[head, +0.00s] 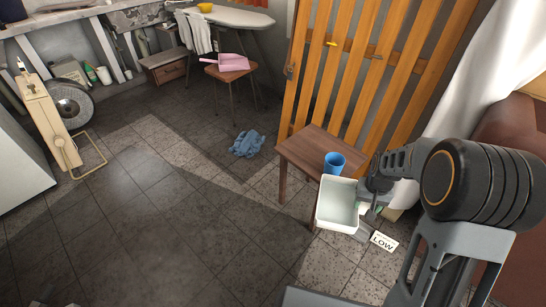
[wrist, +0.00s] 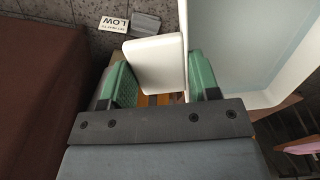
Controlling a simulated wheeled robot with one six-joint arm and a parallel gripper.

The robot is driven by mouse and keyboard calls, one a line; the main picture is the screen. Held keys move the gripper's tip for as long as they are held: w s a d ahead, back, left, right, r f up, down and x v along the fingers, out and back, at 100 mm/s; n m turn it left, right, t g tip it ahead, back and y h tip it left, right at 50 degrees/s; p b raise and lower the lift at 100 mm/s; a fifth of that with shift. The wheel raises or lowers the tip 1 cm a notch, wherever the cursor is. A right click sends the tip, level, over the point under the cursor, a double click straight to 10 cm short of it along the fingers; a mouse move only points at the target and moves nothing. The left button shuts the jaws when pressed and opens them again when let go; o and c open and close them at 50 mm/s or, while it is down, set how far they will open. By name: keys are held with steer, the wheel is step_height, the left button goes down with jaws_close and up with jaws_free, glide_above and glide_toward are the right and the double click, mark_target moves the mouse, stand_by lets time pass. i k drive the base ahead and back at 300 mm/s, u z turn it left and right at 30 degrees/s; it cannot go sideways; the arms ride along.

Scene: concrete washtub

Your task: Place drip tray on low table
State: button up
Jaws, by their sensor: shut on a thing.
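The drip tray (head: 337,205) is a shallow white rectangular tray, empty inside. My gripper (head: 368,208) is shut on its right side and holds it in front of the low table. In the wrist view my gripper (wrist: 163,80) has green pads on either side of a white part of the tray, and the tray's pale interior (wrist: 240,35) fills the upper right. The low table (head: 298,153) is a small brown wooden table. A blue cup (head: 334,163) stands near its right edge. The tray overlaps the table's front right corner in the picture; I see no clear contact.
A white sign reading LOW (head: 384,241) lies near the floor by my arm. Orange slats (head: 345,70) stand behind the table. A white curtain (head: 470,85) and reddish-brown furniture (head: 507,130) are at right. A blue cloth (head: 247,144) lies on the floor. The table's left part is clear.

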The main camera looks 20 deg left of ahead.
mark_target(316, 148)
steer(key=u, duration=0.7)
steer(key=i, duration=1)
steer(key=u, duration=0.05)
